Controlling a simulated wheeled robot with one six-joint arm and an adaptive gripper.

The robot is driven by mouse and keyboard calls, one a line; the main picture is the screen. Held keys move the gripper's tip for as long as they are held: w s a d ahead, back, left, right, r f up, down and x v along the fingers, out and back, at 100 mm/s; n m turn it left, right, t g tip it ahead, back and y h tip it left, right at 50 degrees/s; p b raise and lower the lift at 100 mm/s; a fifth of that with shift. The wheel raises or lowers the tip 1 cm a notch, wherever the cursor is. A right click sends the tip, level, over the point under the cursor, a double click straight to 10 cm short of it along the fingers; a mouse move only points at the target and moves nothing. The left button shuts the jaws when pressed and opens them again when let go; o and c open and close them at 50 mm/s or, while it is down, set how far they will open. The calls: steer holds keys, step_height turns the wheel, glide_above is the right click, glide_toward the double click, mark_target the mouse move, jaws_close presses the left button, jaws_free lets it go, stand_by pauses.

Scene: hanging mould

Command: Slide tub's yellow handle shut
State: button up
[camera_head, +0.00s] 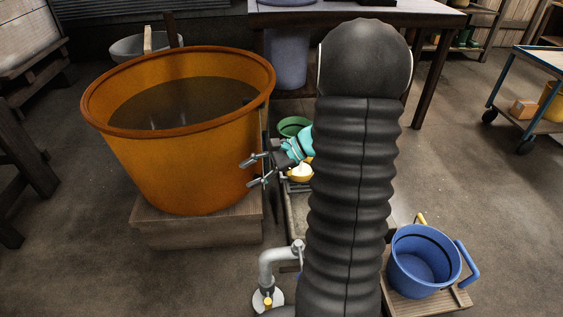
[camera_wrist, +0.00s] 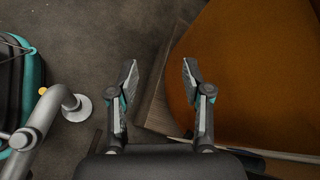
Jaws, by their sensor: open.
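The large orange tub (camera_head: 185,165) stands on a wooden block (camera_head: 200,226) at the left, with dark contents inside. In the wrist view the tub (camera_wrist: 262,75) fills the right side, above the edge of the block (camera_wrist: 152,108). My gripper (camera_head: 251,172) is at the tub's right side, its fingers pointing left. In the wrist view my gripper (camera_wrist: 160,80) is open, with nothing between its fingers. I cannot make out a yellow handle on the tub; my arm hides part of the area to its right. A small yellow knob (camera_wrist: 42,91) shows on a grey pipe.
The grey pipe (camera_head: 275,262) rises from the floor below my gripper. A green bowl (camera_head: 294,126) and a yellow-and-white container (camera_head: 301,172) are behind and beside my wrist. A blue bucket (camera_head: 424,262) stands lower right. A table (camera_head: 350,14) is behind.

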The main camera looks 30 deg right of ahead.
steer(key=w+d+f+m+t+h, duration=0.1)
steer(key=d+f+m+t+h, duration=0.2)
steer(key=d+f+m+t, duration=0.55)
steer(key=w+d+f+m+t+h, duration=0.15)
steer(key=d+f+m+t, duration=0.4)
steer(key=d+f, duration=0.9)
steer(key=shift+m+g+h, duration=0.35)
steer(key=shift+m+g, duration=0.45)
steer(key=shift+g, duration=0.1)
steer(key=w+r, duration=0.1)
steer(key=w, duration=0.3)
steer(key=w+a+r, duration=0.1)
steer(key=w, duration=0.3)
steer(key=w+r, duration=0.1)
steer(key=w, duration=0.3)
steer(key=shift+a, duration=0.3)
jaws_close()
